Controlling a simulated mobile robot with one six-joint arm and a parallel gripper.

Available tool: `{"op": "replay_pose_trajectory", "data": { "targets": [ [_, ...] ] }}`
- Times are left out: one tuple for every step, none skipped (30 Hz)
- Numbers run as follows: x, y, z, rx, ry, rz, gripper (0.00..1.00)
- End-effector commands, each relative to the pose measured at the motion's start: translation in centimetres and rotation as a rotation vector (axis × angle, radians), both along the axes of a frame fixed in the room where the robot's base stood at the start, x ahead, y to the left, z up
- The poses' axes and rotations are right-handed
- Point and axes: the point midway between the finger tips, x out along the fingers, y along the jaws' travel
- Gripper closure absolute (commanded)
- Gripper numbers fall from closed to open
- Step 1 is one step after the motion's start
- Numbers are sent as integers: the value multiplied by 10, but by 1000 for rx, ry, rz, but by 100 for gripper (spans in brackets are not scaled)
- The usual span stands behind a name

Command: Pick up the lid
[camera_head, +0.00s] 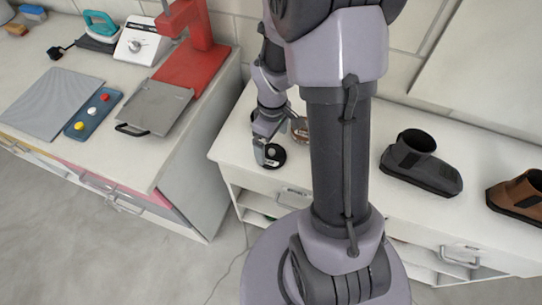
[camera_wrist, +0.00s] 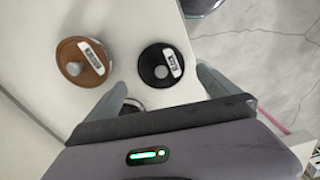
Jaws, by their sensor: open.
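A black round lid with a grey knob and a white label (camera_wrist: 150,75) lies on the white cabinet top, ahead of my gripper (camera_wrist: 160,80) in the wrist view. In the head view the black lid (camera_head: 274,157) is near the cabinet's left front edge, just below my gripper (camera_head: 266,150). A brown round lid with a knob and label (camera_wrist: 72,52) is to its left in the wrist view. It shows partly behind my arm in the head view (camera_head: 300,130). My gripper is open, its fingers apart and nothing seen held. Contact with the black lid cannot be told.
The white cabinet (camera_head: 240,160) also bears a dark grey boot (camera_head: 420,170) and a brown boot (camera_head: 520,195) to the right. A separate counter at left holds a red press (camera_head: 190,55) and a grey tray (camera_head: 155,105). Floor shows between the counters.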

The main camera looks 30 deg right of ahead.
Motion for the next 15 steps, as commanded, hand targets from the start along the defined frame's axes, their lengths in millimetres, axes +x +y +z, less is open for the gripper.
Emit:
{"op": "replay_pose_trajectory", "data": {
  "targets": [
    [-1, 0, -9, 0, 1, 0, 0],
    [-1, 1, -14, 0, 1, 0, 0],
    [-2, 2, -23, 0, 1, 0, 0],
    [-2, 2, -30, 1, 3, -1, 0],
    [-2, 2, -37, 0, 1, 0, 0],
    [-2, 2, -44, 1, 3, 0, 0],
    [-2, 2, -48, 1, 3, -1, 0],
    [-2, 2, -51, 0, 1, 0, 0],
    [-2, 2, -51, 0, 0, 0, 0],
    [-2, 2, -50, 0, 0, 0, 0],
    [-2, 2, -49, -1, 0, 0, 0],
    [-2, 2, -48, -1, 0, 0, 0],
    [-2, 2, -48, 0, 0, 0, 0],
    [-2, 2, -48, 0, 0, 0, 2],
    [-2, 2, -48, 0, 0, 0, 10]
  ]
}}
